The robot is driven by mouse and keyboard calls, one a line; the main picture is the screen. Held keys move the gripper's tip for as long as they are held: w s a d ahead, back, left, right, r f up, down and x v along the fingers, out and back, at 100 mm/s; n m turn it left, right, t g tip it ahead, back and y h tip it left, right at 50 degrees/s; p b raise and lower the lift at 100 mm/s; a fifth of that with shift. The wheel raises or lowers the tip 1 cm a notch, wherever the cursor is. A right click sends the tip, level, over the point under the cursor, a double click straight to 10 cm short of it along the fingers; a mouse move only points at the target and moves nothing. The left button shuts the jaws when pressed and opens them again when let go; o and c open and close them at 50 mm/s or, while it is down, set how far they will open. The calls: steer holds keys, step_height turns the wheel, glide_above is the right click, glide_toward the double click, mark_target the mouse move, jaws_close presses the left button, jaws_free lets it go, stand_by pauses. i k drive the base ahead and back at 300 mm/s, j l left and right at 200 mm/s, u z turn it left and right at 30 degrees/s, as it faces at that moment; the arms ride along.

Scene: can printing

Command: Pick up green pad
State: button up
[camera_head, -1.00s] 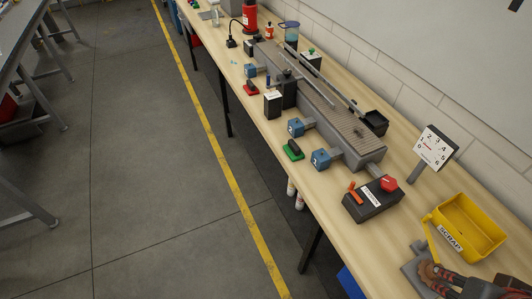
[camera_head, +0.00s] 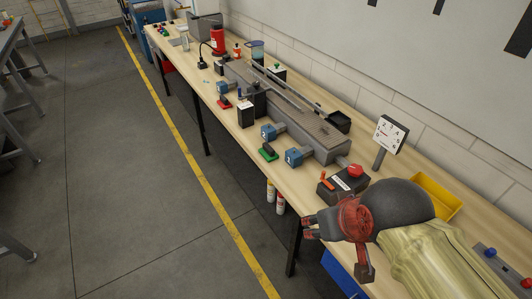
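The green pad (camera_head: 268,152) is a small green block with a dark top. My gripper (camera_head: 336,250) is at the lower right, in front of the bench edge and apart from the pad. Its red and dark fingers look spread, with nothing seen between them. My arm covers the near right end of the bench.
A grey conveyor-like machine (camera_head: 300,118) stands behind the pad. A red pad (camera_head: 224,103) lies farther back. A yellow bin (camera_head: 437,192) is partly hidden by my arm. The floor beside the bench is clear.

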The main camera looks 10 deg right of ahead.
mark_target(267, 151)
steer(key=z, duration=1.4)
steer(key=k+z, duration=0.1)
steer(key=z, duration=2.3)
steer(key=u, duration=3.2)
steer(key=i+j, duration=0.25)
steer(key=j, duration=0.15)
steer(key=i+j, duration=0.25)
steer(key=j, duration=0.15)
steer(key=i+j, duration=0.25)
steer(key=j, duration=0.15)
steer(key=i+j, duration=0.25)
steer(key=j, duration=0.15)
steer(key=i+j, duration=0.25)
steer(key=j+z, duration=0.05)
steer(key=j, duration=0.05)
